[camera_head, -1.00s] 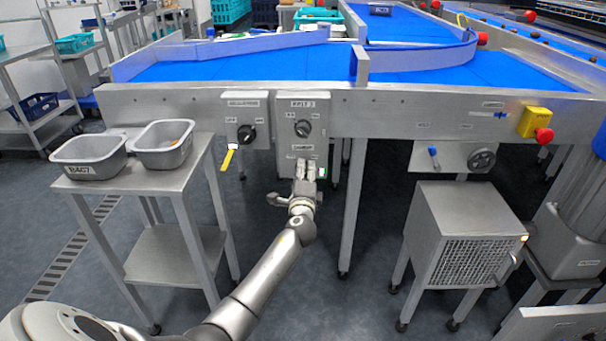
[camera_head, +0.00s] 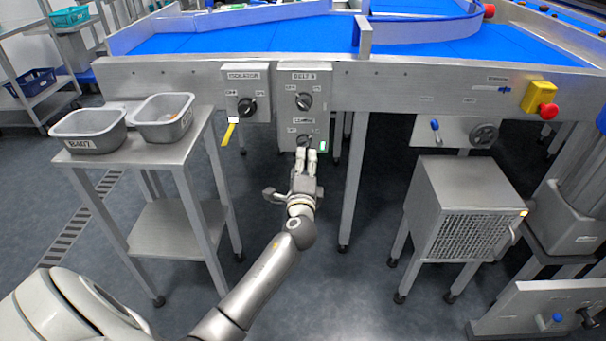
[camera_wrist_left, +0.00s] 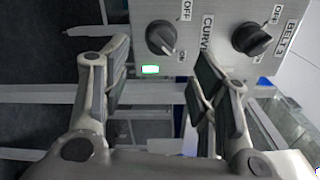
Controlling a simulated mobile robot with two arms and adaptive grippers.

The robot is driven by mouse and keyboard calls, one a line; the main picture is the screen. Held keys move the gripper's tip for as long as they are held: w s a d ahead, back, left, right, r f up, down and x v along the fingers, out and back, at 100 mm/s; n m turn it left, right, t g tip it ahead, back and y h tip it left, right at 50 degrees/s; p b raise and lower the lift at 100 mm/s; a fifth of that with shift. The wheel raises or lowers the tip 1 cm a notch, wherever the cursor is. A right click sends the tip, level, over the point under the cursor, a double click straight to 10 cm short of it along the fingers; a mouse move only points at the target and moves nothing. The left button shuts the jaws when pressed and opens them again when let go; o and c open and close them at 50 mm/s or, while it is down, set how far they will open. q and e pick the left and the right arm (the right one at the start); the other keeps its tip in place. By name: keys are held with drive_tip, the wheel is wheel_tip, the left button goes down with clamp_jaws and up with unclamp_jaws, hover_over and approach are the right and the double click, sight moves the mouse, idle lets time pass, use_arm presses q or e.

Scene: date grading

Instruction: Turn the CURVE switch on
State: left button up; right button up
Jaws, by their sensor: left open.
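The CURVE switch is a dark round knob (camera_wrist_left: 161,37) with a raised bar, on a grey switch box (camera_head: 285,75), with OFF and ON labels beside it in the left wrist view. My left gripper (camera_head: 307,156) is open and empty, just below the knob in the head view, partly covering that area. In the wrist view its fingers (camera_wrist_left: 163,68) stand apart on either side of the knob, not visibly touching it.
The BELT 3 knob (camera_head: 304,101) sits above, and the isolator knob (camera_head: 247,106) with a yellow tag is to the left. A table with two grey tubs (camera_head: 88,143) stands left. A grey vented unit (camera_head: 470,190) stands right.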

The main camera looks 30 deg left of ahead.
use_arm(q)
drive_tip(key=v, duration=0.3)
drive_tip(key=shift+s+d, duration=0.2)
drive_tip(key=shift+s, duration=0.05)
drive_tip(key=shift+f, duration=0.1)
